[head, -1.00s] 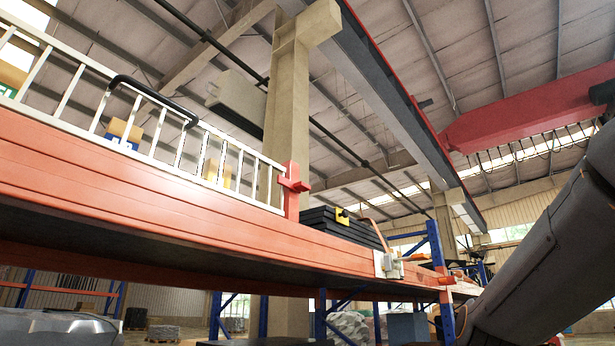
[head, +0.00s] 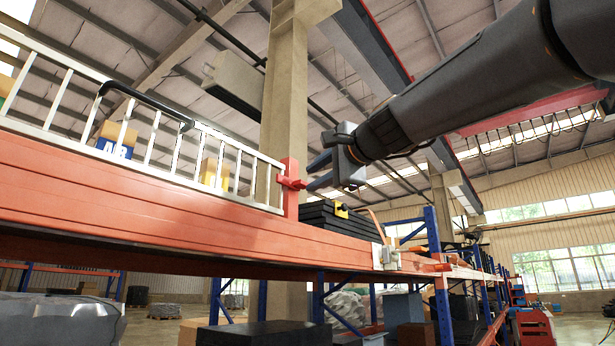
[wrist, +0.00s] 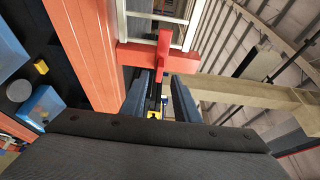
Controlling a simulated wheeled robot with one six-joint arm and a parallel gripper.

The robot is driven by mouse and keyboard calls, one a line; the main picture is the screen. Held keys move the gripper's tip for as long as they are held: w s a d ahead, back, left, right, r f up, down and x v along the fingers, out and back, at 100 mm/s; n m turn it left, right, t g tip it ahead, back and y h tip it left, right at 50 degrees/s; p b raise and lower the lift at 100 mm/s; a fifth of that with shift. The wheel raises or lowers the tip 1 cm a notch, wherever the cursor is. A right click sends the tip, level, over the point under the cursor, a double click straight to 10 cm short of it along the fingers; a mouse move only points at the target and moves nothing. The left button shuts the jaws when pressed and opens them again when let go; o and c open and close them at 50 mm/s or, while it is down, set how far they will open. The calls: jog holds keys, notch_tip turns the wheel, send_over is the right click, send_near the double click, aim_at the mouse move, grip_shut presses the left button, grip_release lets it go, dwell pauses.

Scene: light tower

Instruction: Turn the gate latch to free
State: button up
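The red gate latch (head: 291,183) sits on the red post at the right end of the white barred gate (head: 180,160). In the wrist view the latch (wrist: 162,60) shows as a red cross shape, with a long bar across the gate's end and a short block standing out. My gripper (head: 318,173) is open and empty, just right of the latch in the head view. In the wrist view my gripper's (wrist: 160,92) two blue-grey fingers point at the latch, with a gap between them. I cannot tell whether the fingertips touch it.
An orange beam (head: 150,205) runs below the gate. A black curved handle (head: 145,103) is on the gate's top rail. A black stack (head: 335,220) with a yellow piece (head: 341,210) lies right of the post. A beige column (head: 288,90) stands behind. Open space lies right of the shelving.

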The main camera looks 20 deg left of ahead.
aim_at(305, 183)
jog(key=shift+p+x, duration=0.6)
jog(key=shift+x, duration=1.3)
grip_shut()
